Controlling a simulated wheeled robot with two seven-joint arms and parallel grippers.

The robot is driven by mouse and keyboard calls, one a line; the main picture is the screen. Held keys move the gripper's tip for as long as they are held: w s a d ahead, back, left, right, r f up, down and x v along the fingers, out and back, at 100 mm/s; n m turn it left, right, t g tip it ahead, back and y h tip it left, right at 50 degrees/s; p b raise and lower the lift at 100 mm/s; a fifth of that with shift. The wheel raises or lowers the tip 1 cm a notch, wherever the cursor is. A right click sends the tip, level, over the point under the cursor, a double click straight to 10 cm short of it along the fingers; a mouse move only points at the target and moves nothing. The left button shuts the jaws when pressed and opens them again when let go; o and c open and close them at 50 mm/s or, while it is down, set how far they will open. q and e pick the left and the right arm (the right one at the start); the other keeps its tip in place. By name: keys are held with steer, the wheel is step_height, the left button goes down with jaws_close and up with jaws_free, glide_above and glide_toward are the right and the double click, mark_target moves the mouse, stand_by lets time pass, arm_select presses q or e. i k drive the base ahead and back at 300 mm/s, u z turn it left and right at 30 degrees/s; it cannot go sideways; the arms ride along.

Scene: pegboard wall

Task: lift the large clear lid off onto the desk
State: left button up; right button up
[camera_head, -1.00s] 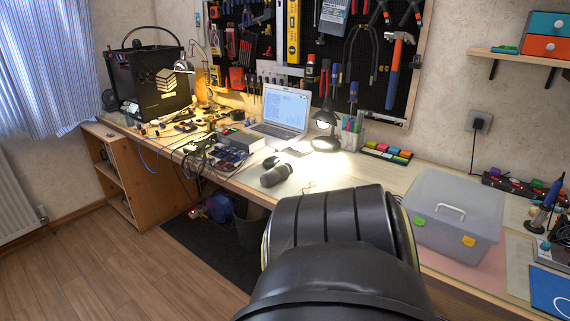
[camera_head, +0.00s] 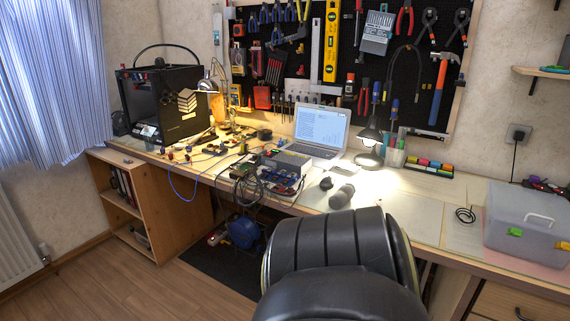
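A large clear box with its lid (camera_head: 541,213) sits on the right part of the desk (camera_head: 420,215), partly cut off by the right edge of the head view. The lid has a white handle on top, and a green latch and an orange latch show at its front. The lid appears to be on the box. A large black padded shape fills the lower middle and hides part of the desk's front. Neither of my grippers shows in the view.
A laptop (camera_head: 322,128), a black lamp (camera_head: 369,140), a pen holder (camera_head: 392,156) and a dark grey cylinder (camera_head: 342,196) stand left of the box. A black cable coil (camera_head: 465,215) lies just left of it. A 3D printer (camera_head: 165,100) stands far left.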

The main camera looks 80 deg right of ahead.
mark_target(542, 213)
steer(key=z, duration=2.05)
